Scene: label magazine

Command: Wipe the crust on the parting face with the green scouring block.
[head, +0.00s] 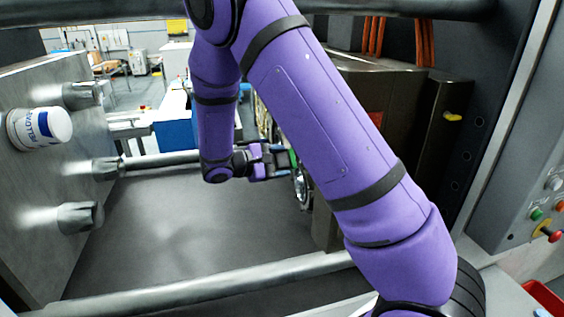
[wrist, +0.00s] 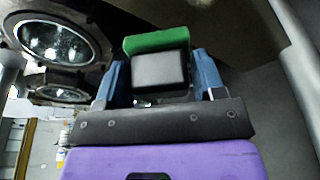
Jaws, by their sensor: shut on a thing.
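My gripper (head: 270,160) is shut on the green scouring block (head: 293,158), which mostly hides behind my arm in the head view. In the wrist view the block (wrist: 157,40) shows a green layer over a dark grey body, held between the blue fingers of my gripper (wrist: 160,80). The block is at the dark parting face (wrist: 105,12), beside shiny round cavities (wrist: 55,42). I cannot tell whether it touches the face. I cannot make out the crust in either view; my arm covers much of the face in the head view.
A white tub (head: 38,128) is on the grey platen (head: 40,200) at left, near protruding cylinders. Tie bars (head: 210,295) run along the front and back of the bay. The dark floor (head: 170,230) between is clear. A button panel (head: 535,190) stands at right.

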